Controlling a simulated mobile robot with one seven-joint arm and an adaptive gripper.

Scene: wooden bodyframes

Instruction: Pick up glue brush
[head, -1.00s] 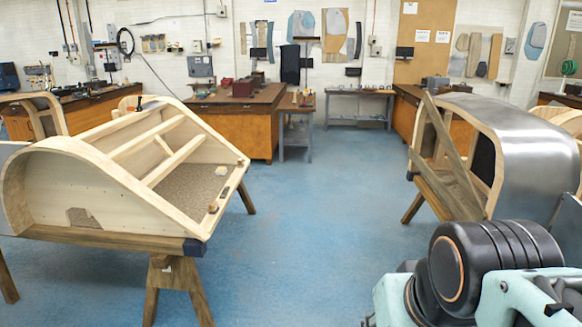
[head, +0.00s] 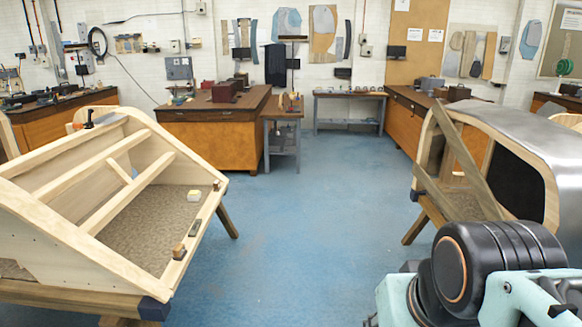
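I cannot make out a glue brush for certain. Several small items lie along the right-hand rail of the wooden bodyframe (head: 62,226) at the left: a brown block (head: 179,251), a dark slim piece (head: 195,228) and a pale yellowish-white block (head: 194,196). They are too small to tell whether one is a brush. A small black upright item (head: 89,118) stands at the frame's top far corner. My arm shows at the lower right, well apart from these items. My gripper is out of view.
A second bodyframe with metal skin (head: 530,140) stands at the right. Blue floor (head: 310,230) is clear between the two. Behind are a wooden workbench (head: 215,130), a small side table (head: 284,125) holding small items, and a grey bench (head: 348,98) along the wall.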

